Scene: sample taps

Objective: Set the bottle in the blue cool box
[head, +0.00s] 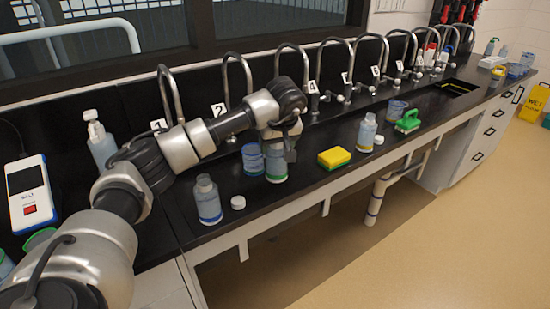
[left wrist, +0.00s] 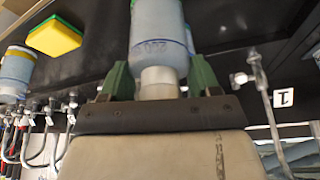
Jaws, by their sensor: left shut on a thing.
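My left gripper (head: 277,147) reaches across the black bench from the left. It is shut on a pale blue bottle (head: 276,168), which is upright at or just above the bench top; I cannot tell if it touches. In the left wrist view the green fingers of the gripper (left wrist: 158,84) close on the neck of the bottle (left wrist: 158,40). I do not make out a blue cool box in either view. My right gripper is not in view.
An open bottle (head: 208,200), a white cap (head: 238,202), a blue jar (head: 252,160) and a yellow sponge (head: 333,158) stand near the gripper. Another bottle (head: 366,133) and a green brush (head: 408,122) are further right. Numbered taps (head: 236,75) line the back.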

